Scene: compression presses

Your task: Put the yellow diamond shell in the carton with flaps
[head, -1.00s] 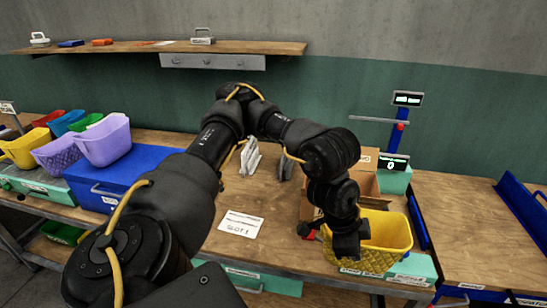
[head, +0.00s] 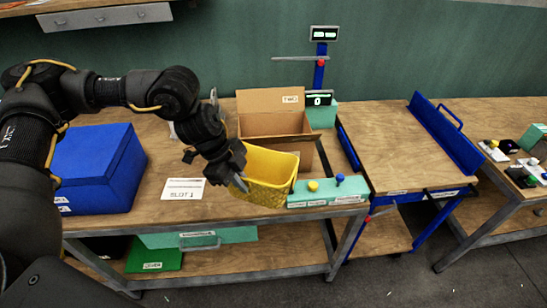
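The yellow diamond shell (head: 272,172) is a yellow open basket with a diamond pattern on its sides. It appears a little tilted, just in front of the carton. The carton with flaps (head: 275,124) is brown cardboard, stands open with its back flap raised, and the shell hides part of its front. My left gripper (head: 239,180) is at the shell's left rim and appears shut on it; the fingertips are partly hidden. Whether the shell touches the table is unclear. My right gripper is out of view.
A teal button panel (head: 327,193) lies at the table's front edge, right of the shell. A blue box (head: 98,168) and a white slot card (head: 184,189) are to the left. A scale display post (head: 319,75) stands behind the carton. Blue-railed table space is clear at right.

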